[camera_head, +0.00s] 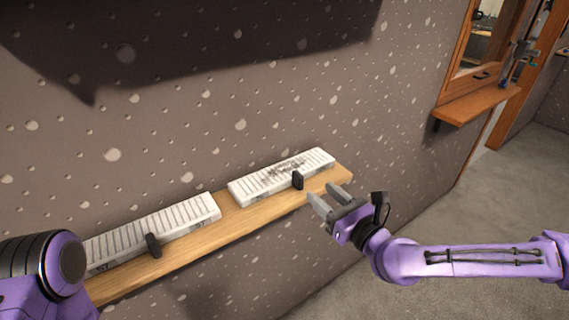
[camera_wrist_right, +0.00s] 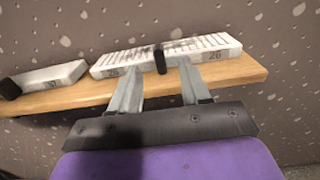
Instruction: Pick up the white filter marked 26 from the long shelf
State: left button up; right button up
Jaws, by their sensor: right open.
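The white filter marked 26 (camera_head: 252,187) lies on the right part of the long wooden shelf (camera_head: 238,222). It has a slatted top with dark smudges and a black tab on its front. In the right wrist view the filter (camera_wrist_right: 215,46) shows its number at the right end of its front face. My right gripper (camera_head: 323,194) is open and empty in front of the shelf, near the filter's right half. In the wrist view its fingers (camera_wrist_right: 159,68) point at the filter, with the black tab between them, apparently apart from it. My left gripper is out of view.
A second white slatted filter (camera_head: 180,222) with a black tab lies on the shelf's left part, a gap between them. The speckled wall (camera_head: 200,110) rises behind. A small wooden ledge (camera_head: 478,106) is at the upper right. My left arm covers the lower left corner.

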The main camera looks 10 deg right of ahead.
aim_at(302, 181)
jog(key=w, duration=0.1)
jog(key=w+a+b, duration=0.1)
jog(key=w+f+b, duration=0.1)
jog(key=w, duration=0.1)
jog(key=shift+a, duration=0.4)
jog(key=b+x, duration=0.1)
jog(key=x, duration=0.4)
jog(key=shift+f+b, duration=0.1)
jog(key=shift+b, duration=0.2)
jog(key=shift+w+a, duration=0.2)
jog(key=shift+w, duration=0.15)
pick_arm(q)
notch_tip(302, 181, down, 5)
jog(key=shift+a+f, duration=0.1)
pick_arm(e)
jog(key=shift+s, duration=0.1)
jog(key=shift+s+d, duration=0.1)
jog(key=c, duration=0.5)
grip_shut()
